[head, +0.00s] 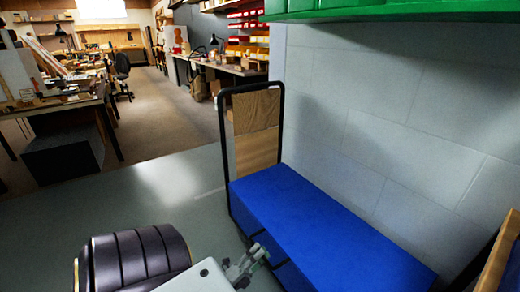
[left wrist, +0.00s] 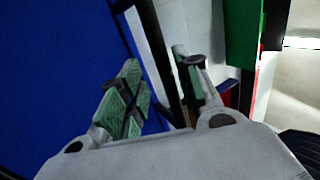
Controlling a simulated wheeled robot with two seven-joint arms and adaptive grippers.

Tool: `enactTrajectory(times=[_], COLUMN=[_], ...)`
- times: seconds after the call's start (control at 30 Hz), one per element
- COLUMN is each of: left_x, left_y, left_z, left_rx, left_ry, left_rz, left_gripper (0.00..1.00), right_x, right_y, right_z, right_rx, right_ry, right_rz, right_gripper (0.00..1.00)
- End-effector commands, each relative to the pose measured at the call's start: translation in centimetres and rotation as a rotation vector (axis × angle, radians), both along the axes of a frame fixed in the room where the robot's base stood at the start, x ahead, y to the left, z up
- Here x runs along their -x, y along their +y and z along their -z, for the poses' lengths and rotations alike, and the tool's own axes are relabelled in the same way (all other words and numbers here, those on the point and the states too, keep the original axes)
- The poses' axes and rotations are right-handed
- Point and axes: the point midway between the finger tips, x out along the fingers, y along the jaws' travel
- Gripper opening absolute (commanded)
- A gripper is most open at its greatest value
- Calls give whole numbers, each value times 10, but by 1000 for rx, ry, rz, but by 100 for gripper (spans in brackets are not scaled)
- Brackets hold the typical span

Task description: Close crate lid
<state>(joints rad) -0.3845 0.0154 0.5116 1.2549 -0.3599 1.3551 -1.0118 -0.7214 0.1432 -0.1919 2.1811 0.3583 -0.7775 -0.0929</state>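A long blue box-like thing (head: 320,230) with a flat top stands against the grey wall. I cannot tell whether it is the crate, and no raised lid on it is clear. My left gripper (head: 256,254) is low at its near left side. In the left wrist view my left gripper (left wrist: 158,88) has its green-padded fingers apart. A blue surface (left wrist: 60,70) fills the left there, and a dark and white edge runs behind the gap between the fingers. Contact is not clear. My right gripper is not in view.
A black tubular frame (head: 281,110) with brown boards stands at the blue thing's far end. A wood-edged piece (head: 497,262) is at the lower right. A green cabinet (head: 400,10) hangs above. The floor (head: 165,185) on the left is clear; benches stand farther back.

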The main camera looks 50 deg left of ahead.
Motion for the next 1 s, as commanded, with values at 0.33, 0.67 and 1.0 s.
enactTrajectory(times=[0.33, 0.67, 1.0], left_x=[32, 71, 95], left_y=[3, 6, 8], left_z=[20, 45, 60], left_rx=[1, 0, -1], left_ry=[3, 6, 5], left_rz=[0, -1, 1], left_gripper=[34, 34, 34], right_x=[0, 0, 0], right_y=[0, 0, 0], right_z=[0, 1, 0], right_rx=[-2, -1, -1], right_ry=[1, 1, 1], right_rz=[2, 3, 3], right_gripper=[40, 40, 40])
